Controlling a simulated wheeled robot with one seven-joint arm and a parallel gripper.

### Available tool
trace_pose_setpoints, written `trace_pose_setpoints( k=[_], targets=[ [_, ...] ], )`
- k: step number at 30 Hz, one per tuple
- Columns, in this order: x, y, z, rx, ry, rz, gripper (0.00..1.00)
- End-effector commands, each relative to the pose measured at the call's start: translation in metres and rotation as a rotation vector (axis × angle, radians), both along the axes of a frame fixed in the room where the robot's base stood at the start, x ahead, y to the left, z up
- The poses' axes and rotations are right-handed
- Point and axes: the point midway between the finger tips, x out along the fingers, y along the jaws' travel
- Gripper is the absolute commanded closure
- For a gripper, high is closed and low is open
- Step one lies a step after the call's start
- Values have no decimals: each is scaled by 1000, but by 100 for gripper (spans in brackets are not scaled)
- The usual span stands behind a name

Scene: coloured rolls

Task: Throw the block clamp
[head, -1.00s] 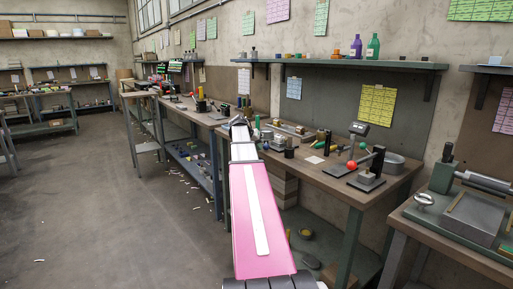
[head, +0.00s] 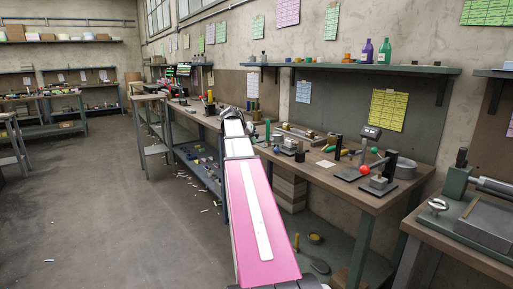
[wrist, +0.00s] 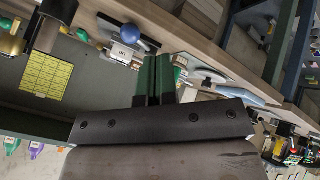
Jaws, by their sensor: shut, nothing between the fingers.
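What looks like the block clamp (head: 378,184) stands on the wooden bench right of centre in the head view. It has a dark base, a grey block, a black upright and a slanted lever with a red ball (head: 364,171). The ball is at the lever's lower left end. My arm reaches forward to the left of it, with its far end near the bench's left part. My gripper (wrist: 158,80) shows in the wrist view as two green fingers, shut together and empty. They are apart from a blue ball (wrist: 129,33) on a small fixture beyond. The red ball is not seen there.
A gauge-like device (head: 370,134) stands beside the clamp, with a grey tub (head: 400,168) behind it. Small parts and cylinders crowd the bench. A shelf (head: 350,69) runs above. Another bench (head: 470,245) is at right. The floor (head: 110,200) at left is open.

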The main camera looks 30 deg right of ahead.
Motion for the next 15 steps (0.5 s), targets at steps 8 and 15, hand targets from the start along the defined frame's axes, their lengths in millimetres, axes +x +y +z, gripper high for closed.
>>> trace_pose_setpoints(
  k=[8, 15],
  targets=[
    [25, -8, 23, 40, 4, -79, 100],
    [48, -24, 41, 106, 16, -210, 100]
  ],
)
